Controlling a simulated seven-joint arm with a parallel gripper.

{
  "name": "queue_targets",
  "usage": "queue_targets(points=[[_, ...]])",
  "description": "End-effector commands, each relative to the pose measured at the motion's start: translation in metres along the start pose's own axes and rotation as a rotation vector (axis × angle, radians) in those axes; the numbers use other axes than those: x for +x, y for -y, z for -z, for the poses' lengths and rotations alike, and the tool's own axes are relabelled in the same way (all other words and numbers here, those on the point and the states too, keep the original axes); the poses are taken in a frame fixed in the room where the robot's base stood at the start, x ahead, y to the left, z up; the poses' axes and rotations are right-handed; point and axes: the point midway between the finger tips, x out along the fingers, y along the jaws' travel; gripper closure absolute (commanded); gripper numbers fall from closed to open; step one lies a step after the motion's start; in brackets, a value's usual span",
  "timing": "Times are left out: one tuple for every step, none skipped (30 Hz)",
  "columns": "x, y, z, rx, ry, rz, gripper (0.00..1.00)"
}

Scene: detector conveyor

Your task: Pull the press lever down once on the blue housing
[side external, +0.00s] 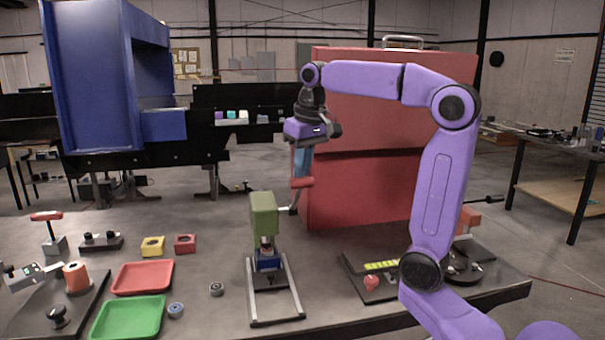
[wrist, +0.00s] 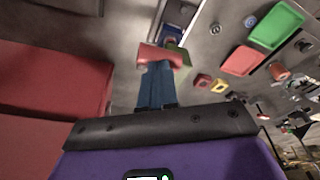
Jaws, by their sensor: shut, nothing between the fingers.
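The press stands at the table's middle, with a green head (side external: 264,214) over a blue housing (side external: 268,261) on a metal frame. Its lever (side external: 293,208) rises to the right and ends in a red handle (side external: 302,183). My gripper (side external: 301,175) points down with its blue fingers shut and empty, the tips right at the top of the red handle. I cannot tell whether they touch it. In the wrist view the red handle (wrist: 160,54) lies just past the fingertips (wrist: 155,66). The blue housing is partly hidden there behind the handle and green head (wrist: 181,57).
A tall red cabinet (side external: 365,130) stands close behind and right of the lever. Left of the press are a red tray (side external: 143,277), a green tray (side external: 128,318) and small rings. A black plate with a red knob (side external: 371,283) lies to the right.

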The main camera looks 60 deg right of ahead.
Motion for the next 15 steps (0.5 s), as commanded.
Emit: queue_targets(points=[[0.0016,0.0009,-0.0016,-0.001,-0.001,0.000,1.00],[0.0023,0.0014,-0.0025,-0.001,-0.001,0.000,1.00],[0.0033,0.0020,-0.0037,0.000,-0.001,0.000,1.00],[0.0039,0.0023,-0.0044,-0.001,-0.001,0.000,1.00],[0.0044,0.0026,-0.0049,-0.001,-0.001,0.000,1.00],[0.0049,0.0029,-0.0055,-0.001,-0.001,-0.001,1.00],[0.0052,0.0031,-0.0059,-0.001,-0.001,-0.001,1.00],[0.0055,0.0032,-0.0062,-0.001,0.000,-0.001,1.00],[0.0057,0.0033,-0.0064,-0.001,0.000,-0.001,1.00],[0.0058,0.0033,-0.0064,0.000,0.000,-0.001,1.00],[0.0058,0.0033,-0.0064,0.000,0.000,-0.001,1.00],[0.0058,0.0032,-0.0063,0.000,0.000,-0.001,1.00],[0.0059,0.0032,-0.0063,0.000,0.000,-0.001,1.00],[0.0058,0.0032,-0.0062,0.000,-0.001,-0.001,1.00],[0.0058,0.0031,-0.0062,0.000,-0.001,-0.001,1.00]])
